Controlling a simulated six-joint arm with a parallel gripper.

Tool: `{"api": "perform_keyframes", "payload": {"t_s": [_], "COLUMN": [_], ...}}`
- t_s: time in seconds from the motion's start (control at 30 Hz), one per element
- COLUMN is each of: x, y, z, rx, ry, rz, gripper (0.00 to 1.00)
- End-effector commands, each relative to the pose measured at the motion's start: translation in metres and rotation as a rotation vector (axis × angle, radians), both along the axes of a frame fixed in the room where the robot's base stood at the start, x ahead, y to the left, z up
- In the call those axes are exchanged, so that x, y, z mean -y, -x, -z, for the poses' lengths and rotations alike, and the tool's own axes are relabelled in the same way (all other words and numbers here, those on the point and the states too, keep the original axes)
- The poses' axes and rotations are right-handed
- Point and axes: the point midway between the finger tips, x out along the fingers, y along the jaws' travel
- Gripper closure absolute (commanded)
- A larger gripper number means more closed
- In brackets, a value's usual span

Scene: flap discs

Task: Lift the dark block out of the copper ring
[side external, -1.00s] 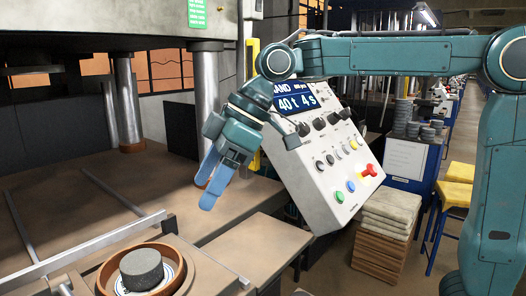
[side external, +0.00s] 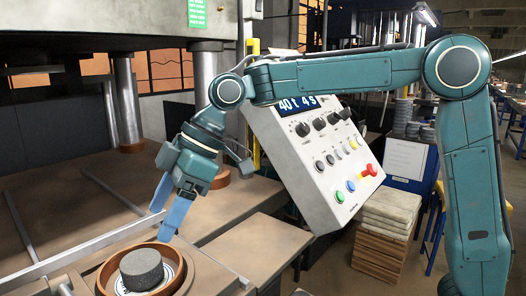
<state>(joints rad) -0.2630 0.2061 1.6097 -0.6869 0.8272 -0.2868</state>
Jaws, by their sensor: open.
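The dark grey round block (side external: 142,268) sits inside the copper ring (side external: 106,275), on a white and blue printed disc (side external: 176,266). A gap shows between the block and the ring's wall. My gripper (side external: 167,220) has blue fingers that point down. It is open and empty, above and just behind the ring's right rear edge in the picture. The fingers overlap each other in this view, and their tips look close to the ring's rim. I cannot tell the exact height above it.
A metal bar (side external: 85,246) runs behind the ring. A tilted control box (side external: 310,165) with buttons stands to the right of my gripper. Metal columns (side external: 126,100) rise at the back left. The brown table (side external: 60,190) is mostly clear.

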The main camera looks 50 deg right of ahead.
Motion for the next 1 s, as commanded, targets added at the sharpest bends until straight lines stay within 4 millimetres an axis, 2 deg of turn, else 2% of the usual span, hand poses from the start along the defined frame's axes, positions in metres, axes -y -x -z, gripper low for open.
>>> {"api": "perform_keyframes", "payload": {"t_s": [0.1, 0.23, 0.7, 1.0], "x": [-0.009, -0.017, -0.024, -0.039], "y": [-0.003, -0.007, -0.010, -0.015], "z": [0.017, 0.030, 0.042, 0.069], "rx": [-0.004, -0.003, -0.001, -0.002], "ry": [0.003, 0.001, 0.002, 0.002], "rz": [-0.002, 0.000, 0.000, -0.002], "gripper": [0.30, 0.30, 0.30, 0.30]}}
